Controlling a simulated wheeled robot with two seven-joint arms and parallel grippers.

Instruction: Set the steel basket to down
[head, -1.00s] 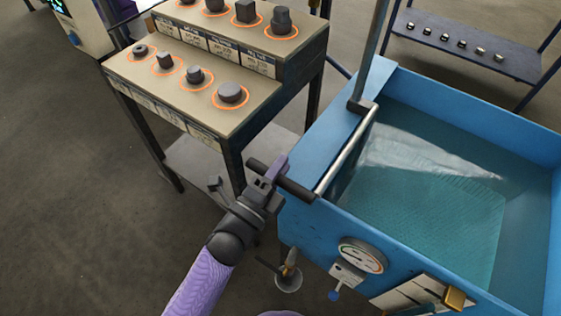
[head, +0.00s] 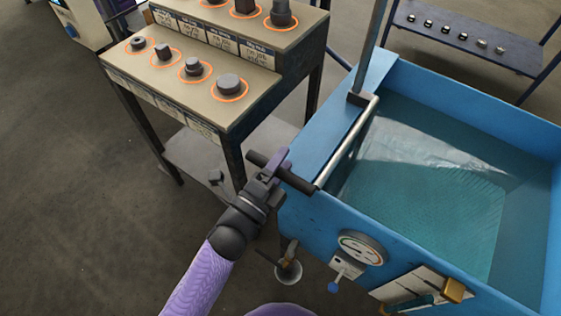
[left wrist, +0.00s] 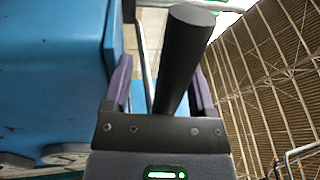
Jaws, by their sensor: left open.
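A blue tank (head: 310,224) of water stands at the right. A bright steel lever rod (head: 350,140) runs along its left rim to a black handle (head: 298,181) at the front left corner. A teal textured area (head: 425,215) shows under the water; I cannot tell whether it is the steel basket or the tank floor. My left gripper (head: 277,165) is open at the black handle. In the left wrist view, the handle (left wrist: 183,55) stands between the two purple fingers, with a gap visible beside it. My right gripper is out of view.
A stepped beige stand (head: 200,110) with dark metal pieces on orange rings is left of the tank. A gauge (head: 361,247) and a blue knob (head: 334,287) are on the tank's front. A blue shelf (head: 470,38) stands behind.

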